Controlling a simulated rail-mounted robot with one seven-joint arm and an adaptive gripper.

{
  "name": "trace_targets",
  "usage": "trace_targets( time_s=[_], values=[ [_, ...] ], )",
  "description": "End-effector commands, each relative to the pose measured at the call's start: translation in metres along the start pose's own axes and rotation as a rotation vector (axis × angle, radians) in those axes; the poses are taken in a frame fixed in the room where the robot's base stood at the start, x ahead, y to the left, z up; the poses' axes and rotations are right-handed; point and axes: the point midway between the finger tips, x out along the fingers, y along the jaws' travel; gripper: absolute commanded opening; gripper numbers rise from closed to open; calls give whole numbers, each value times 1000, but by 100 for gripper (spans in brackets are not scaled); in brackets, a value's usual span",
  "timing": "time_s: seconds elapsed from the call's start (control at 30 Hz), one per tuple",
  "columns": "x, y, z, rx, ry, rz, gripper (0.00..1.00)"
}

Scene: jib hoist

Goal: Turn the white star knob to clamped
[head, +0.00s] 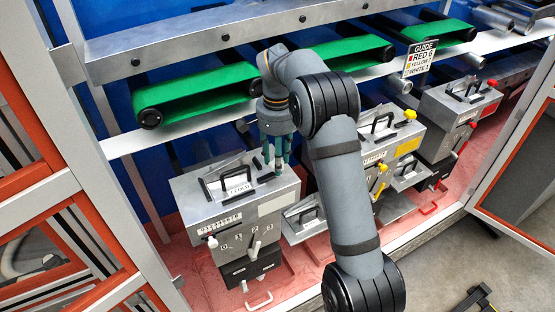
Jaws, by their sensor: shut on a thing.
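The white-marked grey metal box (190,190) stands at the left, with a black handle and a label on top. My gripper (277,168) points down at the right part of its top face. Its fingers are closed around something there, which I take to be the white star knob. The fingers hide the knob almost wholly, so I cannot tell how far it is turned. The box front has a white-tipped lever (212,242), a slot scale with digits and a second lever (254,250).
Boxes with a yellow knob (410,115) and a red knob (492,83) stand to the right. Green conveyor belts (195,92) and a metal rail run behind and above. A guide sign (420,57) hangs on the rail. Orange-edged frames flank the bay.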

Motion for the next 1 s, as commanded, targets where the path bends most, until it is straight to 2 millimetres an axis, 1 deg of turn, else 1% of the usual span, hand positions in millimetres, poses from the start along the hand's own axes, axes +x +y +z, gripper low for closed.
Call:
trace_targets(
  time_s=[0.03, 0.53, 0.57, 0.87, 1.0],
  values=[
    [4, 0, 8, 11, -21, 7, 9],
    [4, -2, 9, 26, -22, 5, 9],
    [4, -2, 9, 25, -22, 5, 36],
    [2, -2, 6, 24, -14, 2, 53],
    [1, -2, 5, 25, -11, 1, 53]
  ],
)
